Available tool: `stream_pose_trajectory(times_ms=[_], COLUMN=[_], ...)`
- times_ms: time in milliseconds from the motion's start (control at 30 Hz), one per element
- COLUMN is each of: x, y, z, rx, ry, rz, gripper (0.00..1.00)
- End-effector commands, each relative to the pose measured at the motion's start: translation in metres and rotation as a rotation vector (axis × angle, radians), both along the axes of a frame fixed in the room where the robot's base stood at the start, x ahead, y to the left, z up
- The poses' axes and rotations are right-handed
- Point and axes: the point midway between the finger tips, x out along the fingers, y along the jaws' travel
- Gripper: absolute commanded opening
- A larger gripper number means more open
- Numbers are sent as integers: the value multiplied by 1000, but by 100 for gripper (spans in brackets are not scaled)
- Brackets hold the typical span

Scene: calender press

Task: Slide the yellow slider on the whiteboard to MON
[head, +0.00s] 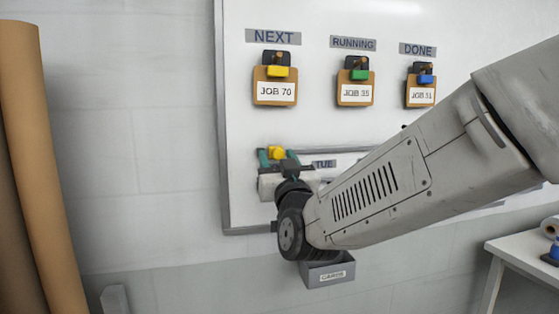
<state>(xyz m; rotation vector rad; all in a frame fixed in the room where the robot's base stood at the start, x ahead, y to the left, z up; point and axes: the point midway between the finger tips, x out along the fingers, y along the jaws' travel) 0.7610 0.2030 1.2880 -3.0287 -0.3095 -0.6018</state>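The yellow slider (277,153) is on the lower left part of the whiteboard (350,120), at the left end of its grey rail (330,151). My gripper (277,158) is at the slider, with one teal finger on its left and one on its right. I cannot tell whether the fingers touch it. The TUE label (324,164) shows to the right of the slider. No MON label is visible; my gripper and wrist cover the board just below the slider. My arm hides most of the rail and labels farther right.
Job cards hang above under the NEXT (273,37), RUNNING (353,43) and DONE (417,49) labels. A grey cards box (328,273) is below the board, partly behind my wrist. A white table (520,250) stands at the right. Brown rolls (35,160) stand at the left.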

Motion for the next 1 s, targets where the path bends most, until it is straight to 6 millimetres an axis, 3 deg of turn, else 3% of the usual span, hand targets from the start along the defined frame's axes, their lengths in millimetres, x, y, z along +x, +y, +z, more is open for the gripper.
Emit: stream_pose_trajectory(times_ms=[267,700,1000], x=[-3,-63,-70], y=[-3,-13,-15], z=[-2,-27,-30], rx=[0,0,-1], ry=[0,0,0], rz=[-3,0,-1], gripper=[46,46,46])
